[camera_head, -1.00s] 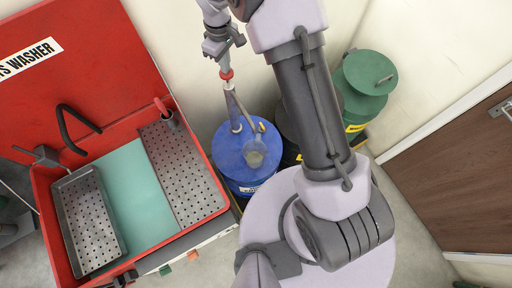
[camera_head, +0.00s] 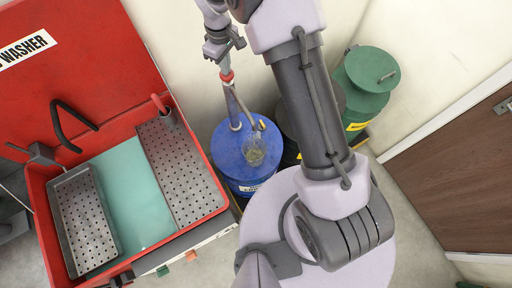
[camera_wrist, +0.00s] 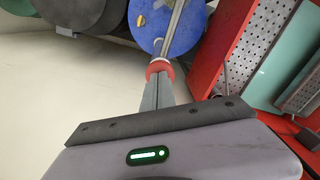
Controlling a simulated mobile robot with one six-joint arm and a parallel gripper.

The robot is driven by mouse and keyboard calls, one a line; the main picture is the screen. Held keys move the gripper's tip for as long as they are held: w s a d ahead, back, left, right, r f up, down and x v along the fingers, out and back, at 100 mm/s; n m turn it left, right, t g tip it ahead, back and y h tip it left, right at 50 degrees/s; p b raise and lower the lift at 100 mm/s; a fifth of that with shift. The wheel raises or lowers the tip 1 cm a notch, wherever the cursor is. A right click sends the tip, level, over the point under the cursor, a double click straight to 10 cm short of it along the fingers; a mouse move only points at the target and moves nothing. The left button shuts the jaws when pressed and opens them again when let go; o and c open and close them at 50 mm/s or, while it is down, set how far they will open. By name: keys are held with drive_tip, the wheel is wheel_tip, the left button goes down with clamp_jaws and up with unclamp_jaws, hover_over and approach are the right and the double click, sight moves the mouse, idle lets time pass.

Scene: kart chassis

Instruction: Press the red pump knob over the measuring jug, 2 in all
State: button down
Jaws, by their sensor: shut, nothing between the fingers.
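The red pump knob (camera_head: 227,76) sits on top of the grey pump tube (camera_head: 232,103), which rises from the blue drum (camera_head: 226,152). My gripper (camera_head: 225,68) is shut and empty, with its fingertips right at the knob from above; they appear to touch it. The wrist view shows the shut fingers (camera_wrist: 157,90) ending at the red knob (camera_wrist: 160,66), with the pump tube beyond. The clear measuring jug (camera_head: 255,155) is on the drum top under the pump spout, with some yellowish content low in it. The fingertips' exact contact is too small to tell.
The red parts washer (camera_head: 210,165) with its raised lid stands at left. A green can (camera_head: 366,82) and a dark drum stand right of the blue drum. A white wall is behind. A brown door (camera_head: 455,165) is at far right.

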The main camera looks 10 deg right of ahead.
drive_tip(key=shift+f, duration=0.45)
drive_tip(key=shift+r, duration=0.1)
drive_tip(key=shift+r+p, duration=1.85)
drive_tip(key=shift+r, duration=0.95)
drive_tip(key=shift+r, duration=0.1)
wheel_tip(320, 180, up, 6)
drive_tip(key=p, duration=0.4)
